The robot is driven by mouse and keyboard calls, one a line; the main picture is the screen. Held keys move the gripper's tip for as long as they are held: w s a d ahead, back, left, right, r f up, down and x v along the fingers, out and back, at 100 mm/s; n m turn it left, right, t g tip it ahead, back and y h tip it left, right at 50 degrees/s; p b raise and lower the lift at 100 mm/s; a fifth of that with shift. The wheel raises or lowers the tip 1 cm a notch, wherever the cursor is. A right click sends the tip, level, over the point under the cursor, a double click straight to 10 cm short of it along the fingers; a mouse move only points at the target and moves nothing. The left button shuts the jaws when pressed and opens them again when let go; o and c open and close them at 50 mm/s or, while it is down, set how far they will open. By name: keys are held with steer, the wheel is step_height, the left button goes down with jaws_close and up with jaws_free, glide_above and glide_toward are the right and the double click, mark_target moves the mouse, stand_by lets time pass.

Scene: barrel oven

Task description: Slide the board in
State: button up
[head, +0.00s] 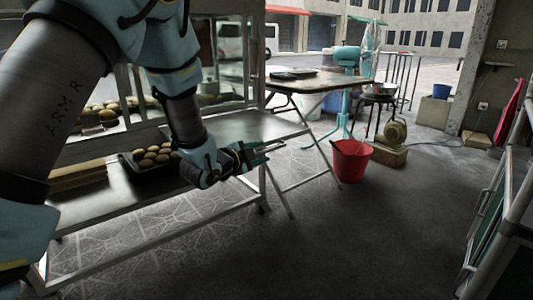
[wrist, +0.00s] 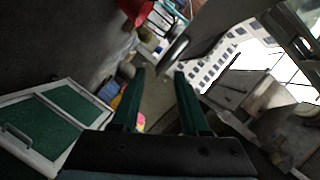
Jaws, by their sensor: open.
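A light wooden board or stack of boards (head: 80,177) lies at the left end of the table, away from the gripper and partly behind my arm. I cannot tell whether it is the task's board. No board shows clearly in the wrist view.
A black tray of buns (head: 150,162) sits beside the wood. A red bucket (head: 350,160) stands on the floor beyond the gripper. A folding table (head: 318,82) is behind. Green-panelled, pale-framed furniture (head: 492,205) stands right. The middle floor is clear.

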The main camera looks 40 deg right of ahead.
mark_target(266, 151)
steer(key=shift+b+x, duration=0.35)
steer(key=shift+x, duration=2.45)
steer(key=shift+c, duration=0.4)
jaws_close()
